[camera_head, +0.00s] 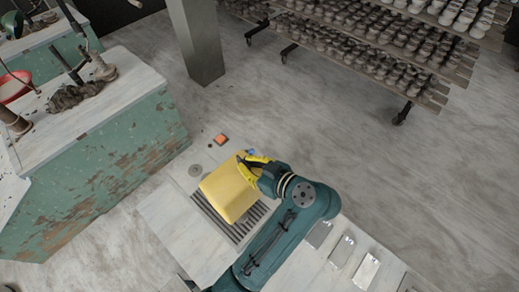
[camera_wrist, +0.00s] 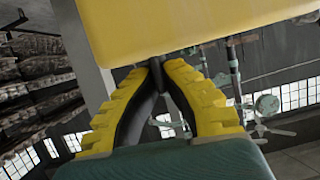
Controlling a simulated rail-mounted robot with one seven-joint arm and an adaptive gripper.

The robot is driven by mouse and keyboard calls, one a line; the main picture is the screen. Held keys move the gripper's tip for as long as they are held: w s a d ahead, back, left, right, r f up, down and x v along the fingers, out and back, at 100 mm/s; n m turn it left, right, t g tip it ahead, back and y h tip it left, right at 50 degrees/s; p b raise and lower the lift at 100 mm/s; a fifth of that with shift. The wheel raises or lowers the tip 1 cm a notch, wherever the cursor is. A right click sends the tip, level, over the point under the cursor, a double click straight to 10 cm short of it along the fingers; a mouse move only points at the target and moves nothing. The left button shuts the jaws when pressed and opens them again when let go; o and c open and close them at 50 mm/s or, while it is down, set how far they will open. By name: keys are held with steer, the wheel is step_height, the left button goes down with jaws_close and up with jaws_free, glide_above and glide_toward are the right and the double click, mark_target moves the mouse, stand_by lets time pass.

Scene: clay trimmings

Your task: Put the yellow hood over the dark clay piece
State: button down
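The yellow hood (camera_head: 228,190) is a boxy cover over the slotted dark grate (camera_head: 247,222) on the pale worktop. It looks slightly tilted, and I cannot tell whether it touches the grate. My gripper (camera_head: 252,166) is at the hood's upper right side. In the wrist view, the hood (camera_wrist: 200,25) fills the top, and the ridged yellow fingers of my gripper (camera_wrist: 166,66) come together at its edge, seemingly closed on a thin dark part there. No dark clay piece can be made out at the grate; the hood and arm cover much of it.
Several metal plates (camera_head: 342,251) lie at right. A green bench (camera_head: 95,165) with a dark clump (camera_head: 75,94) stands at left, a grey post (camera_head: 195,40) behind. Pottery racks (camera_head: 390,50) stand far right.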

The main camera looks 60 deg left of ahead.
mark_target(257, 197)
steer(key=shift+s+d, duration=0.1)
steer(key=shift+s, duration=0.2)
steer(key=shift+d+g, duration=0.2)
steer(key=shift+g, duration=0.1)
step_height(257, 197, down, 18)
steer(key=b, duration=1.5)
steer(key=shift+f+b, duration=0.15)
steer(key=shift+b, duration=0.25)
steer(key=shift+w, duration=0.1)
steer(key=c, duration=1.2)
jaws_free()
steer(key=shift+o, duration=0.2)
steer(key=v, duration=0.7)
steer(key=shift+w+d, duration=0.1)
steer(key=shift+d, duration=0.1)
